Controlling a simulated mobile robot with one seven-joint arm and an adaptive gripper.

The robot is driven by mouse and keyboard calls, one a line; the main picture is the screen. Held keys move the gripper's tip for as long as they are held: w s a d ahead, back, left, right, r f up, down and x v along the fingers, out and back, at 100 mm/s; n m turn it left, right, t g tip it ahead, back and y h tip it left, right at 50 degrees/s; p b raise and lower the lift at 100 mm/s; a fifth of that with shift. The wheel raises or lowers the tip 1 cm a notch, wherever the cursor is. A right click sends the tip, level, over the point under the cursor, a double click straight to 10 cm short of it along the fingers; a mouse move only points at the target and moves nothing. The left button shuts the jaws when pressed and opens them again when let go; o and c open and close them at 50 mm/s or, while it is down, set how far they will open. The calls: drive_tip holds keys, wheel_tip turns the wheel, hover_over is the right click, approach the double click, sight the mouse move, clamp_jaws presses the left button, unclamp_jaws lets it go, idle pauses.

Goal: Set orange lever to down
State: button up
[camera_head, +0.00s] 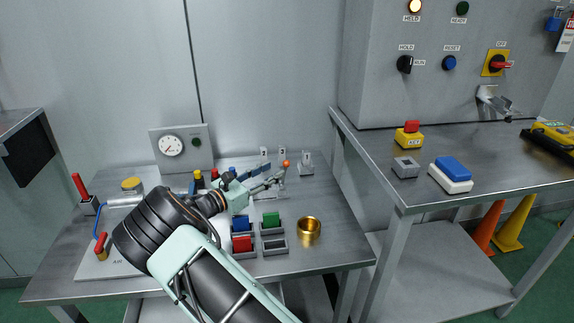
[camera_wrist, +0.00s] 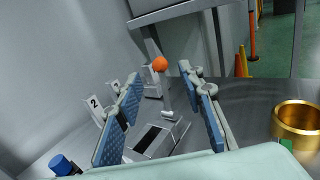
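The orange lever shows as a round orange knob (camera_head: 286,163) at the back of the left table. In the wrist view the knob (camera_wrist: 160,64) sits on a thin metal stem that runs down towards a grey base with dark openings (camera_wrist: 155,140). The knob stands at the upper end of the stem. My gripper (camera_wrist: 162,82) is open, with its blue-padded fingers on either side of the knob and stem in the picture. No contact is visible. In the head view my gripper (camera_head: 281,178) is close to the lever and partly covers its base.
Small grey bins with a red block (camera_head: 242,244) and a green block (camera_head: 271,220) stand in front of my gripper. A brass ring (camera_head: 309,227) is to their right. Number tags (camera_wrist: 93,102) stand behind the fixtures. The right table (camera_head: 440,200) holds buttons.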

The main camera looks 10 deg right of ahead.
sight(286, 163)
drive_tip(key=x, duration=0.7)
drive_tip(key=shift+w+d+f, duration=0.1)
drive_tip(key=shift+d, duration=0.05)
clamp_jaws()
